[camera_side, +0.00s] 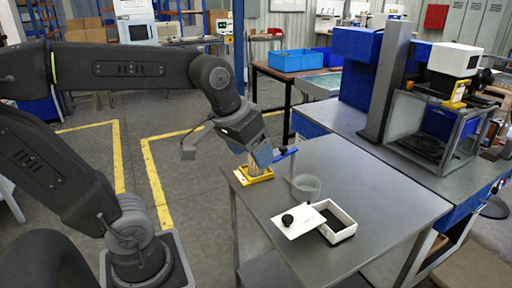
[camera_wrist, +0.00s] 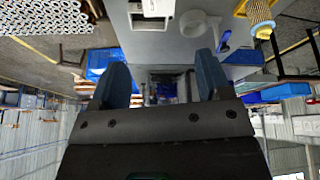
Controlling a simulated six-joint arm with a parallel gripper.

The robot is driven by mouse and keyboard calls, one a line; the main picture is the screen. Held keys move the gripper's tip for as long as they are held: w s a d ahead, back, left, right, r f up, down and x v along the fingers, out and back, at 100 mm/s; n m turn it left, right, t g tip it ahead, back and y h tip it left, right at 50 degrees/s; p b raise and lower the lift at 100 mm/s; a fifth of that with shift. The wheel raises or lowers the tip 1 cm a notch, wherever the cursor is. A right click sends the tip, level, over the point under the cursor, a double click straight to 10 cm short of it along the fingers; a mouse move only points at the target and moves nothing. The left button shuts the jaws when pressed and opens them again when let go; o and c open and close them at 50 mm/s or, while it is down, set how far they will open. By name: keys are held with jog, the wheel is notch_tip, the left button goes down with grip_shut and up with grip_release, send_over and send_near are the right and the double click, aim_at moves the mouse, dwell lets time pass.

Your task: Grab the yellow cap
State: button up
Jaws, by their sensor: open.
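The yellow cap (camera_wrist: 263,29) is on the end of a pale mesh filter cartridge (camera_wrist: 257,10) at the upper right of the wrist view. In the side view, the cartridge (camera_side: 263,158) stands at a yellow base (camera_side: 254,177) on the grey table; its upper end is hidden by my gripper. My gripper (camera_side: 256,151) is close to the cartridge's top in that view. The wrist view shows its two blue fingers (camera_wrist: 160,80) spread wide with nothing between them. The cap lies off to the side of the fingers, outside the gap.
A blue bar (camera_side: 286,154) on a stand and a clear round dish (camera_side: 306,187) are right of the cartridge. A white lid (camera_side: 298,222) with a black knob lies by an open white box (camera_side: 339,231). The table's (camera_side: 375,190) right part is clear.

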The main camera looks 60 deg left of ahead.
jog(key=w+a+n+g, duration=0.3)
jog(key=w+a+n, duration=0.7)
jog(key=w+a, duration=0.8)
jog(key=a+f+n+g, duration=0.2)
jog(key=a+f+n, duration=0.3)
jog(key=a, duration=0.9)
jog(key=shift+h, duration=0.3)
notch_tip(320, 180, down, 8)
jog(key=shift+r, duration=0.1)
jog(key=shift+d+f, duration=0.15)
jog(key=shift+f, duration=3)
jog(key=c, duration=0.9)
jog(key=shift+r, duration=0.15)
jog(key=shift+c, duration=0.2)
